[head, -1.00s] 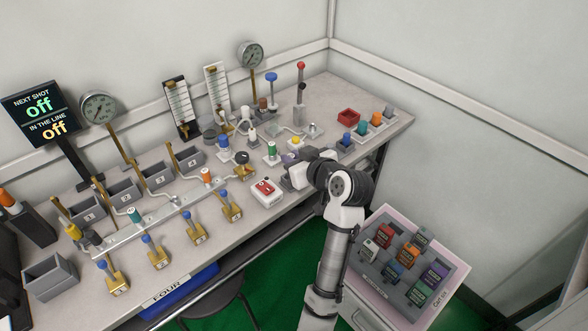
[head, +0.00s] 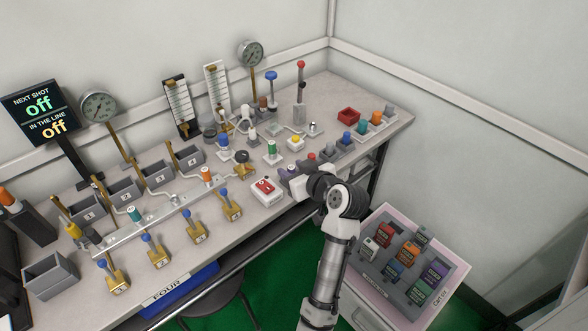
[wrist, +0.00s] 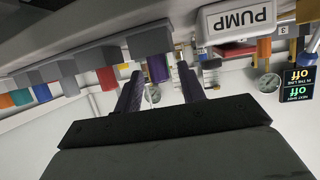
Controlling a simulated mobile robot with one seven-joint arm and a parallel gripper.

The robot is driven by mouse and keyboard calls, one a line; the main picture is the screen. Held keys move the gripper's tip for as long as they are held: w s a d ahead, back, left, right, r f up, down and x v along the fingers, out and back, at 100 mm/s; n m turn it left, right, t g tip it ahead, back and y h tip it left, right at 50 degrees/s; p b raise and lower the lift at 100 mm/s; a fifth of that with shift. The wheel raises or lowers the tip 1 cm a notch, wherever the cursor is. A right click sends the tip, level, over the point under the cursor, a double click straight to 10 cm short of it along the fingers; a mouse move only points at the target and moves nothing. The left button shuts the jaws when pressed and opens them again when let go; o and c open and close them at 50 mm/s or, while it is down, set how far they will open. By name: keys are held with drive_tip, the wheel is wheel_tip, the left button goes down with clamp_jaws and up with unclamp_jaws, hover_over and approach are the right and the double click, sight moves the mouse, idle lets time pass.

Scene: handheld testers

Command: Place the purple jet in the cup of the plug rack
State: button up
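The purple jet (wrist: 157,68) stands in a grey cup (wrist: 148,42) at the end of the plug rack, next to the red plug (wrist: 107,78); the wrist view is upside down. My gripper (wrist: 159,72) is open, with one dark finger on each side of the jet in the picture and gaps between. The jet seems to lie beyond the fingertips. In the head view my arm hides the fingers.
The white PUMP box (head: 267,190) stands close left of the jet. Other plugs, such as the blue one (head: 346,138) and the orange one (head: 376,118), run to the back right. A tray of coloured blocks (head: 402,262) lies right of my arm.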

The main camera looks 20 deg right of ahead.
drive_tip(key=shift+r, duration=0.15)
drive_tip(key=b+v, duration=0.1)
drive_tip(key=v, duration=1.1)
